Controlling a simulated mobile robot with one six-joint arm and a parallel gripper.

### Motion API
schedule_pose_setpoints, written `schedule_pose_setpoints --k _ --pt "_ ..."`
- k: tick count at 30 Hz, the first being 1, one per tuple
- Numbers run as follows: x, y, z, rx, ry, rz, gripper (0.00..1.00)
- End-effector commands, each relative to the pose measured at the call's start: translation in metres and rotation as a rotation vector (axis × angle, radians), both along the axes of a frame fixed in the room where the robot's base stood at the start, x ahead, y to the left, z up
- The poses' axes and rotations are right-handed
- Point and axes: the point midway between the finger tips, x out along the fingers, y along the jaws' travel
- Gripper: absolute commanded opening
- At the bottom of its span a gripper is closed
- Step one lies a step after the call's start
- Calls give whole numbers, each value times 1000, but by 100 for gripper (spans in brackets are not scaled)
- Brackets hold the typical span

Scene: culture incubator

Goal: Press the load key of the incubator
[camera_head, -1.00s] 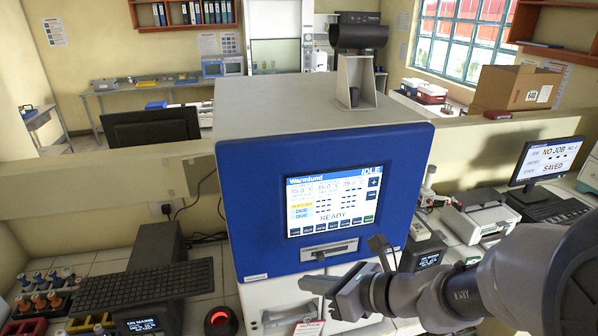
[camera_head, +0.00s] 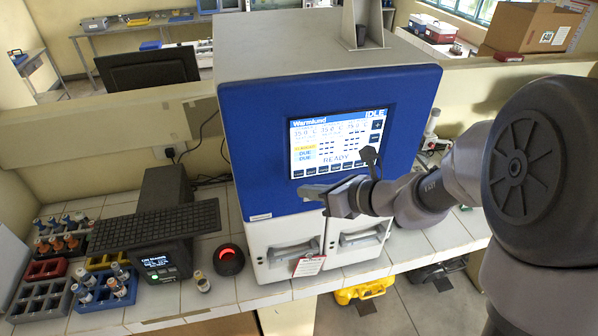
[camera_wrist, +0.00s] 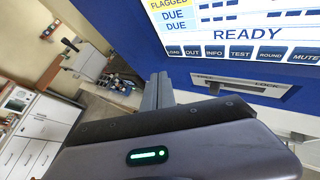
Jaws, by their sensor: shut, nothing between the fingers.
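The incubator (camera_head: 262,165) has a blue front with a lit screen (camera_head: 335,143) that shows IDLE and READY. A row of small keys runs along the screen's bottom edge. In the wrist view, this key row (camera_wrist: 242,53) reads OUT, INFO, TEST, ROUND and MUTE; the leftmost label (camera_wrist: 174,51) is hard to read, so I cannot confirm which key is load. My gripper (camera_head: 305,192) is shut and empty, just below the left end of the key row. Its fingers (camera_wrist: 158,92) show in the wrist view below the leftmost key, apparently apart from the screen.
A slot labelled LOCK (camera_wrist: 235,84) lies under the screen, mostly hidden by my gripper in the head view. Below are two white drawers with handles (camera_head: 295,255) and a hanging tag (camera_head: 308,265).

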Motion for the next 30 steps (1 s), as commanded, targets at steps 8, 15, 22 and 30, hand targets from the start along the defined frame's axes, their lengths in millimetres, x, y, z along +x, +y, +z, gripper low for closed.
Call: schedule_pose_setpoints --k 8,15,22,30 --pt "21 6 0 0 1 1 0" --pt "23 7 0 0 0 1 0" --pt "23 6 0 0 0 1 0" --pt "23 6 0 1 1 0 0"
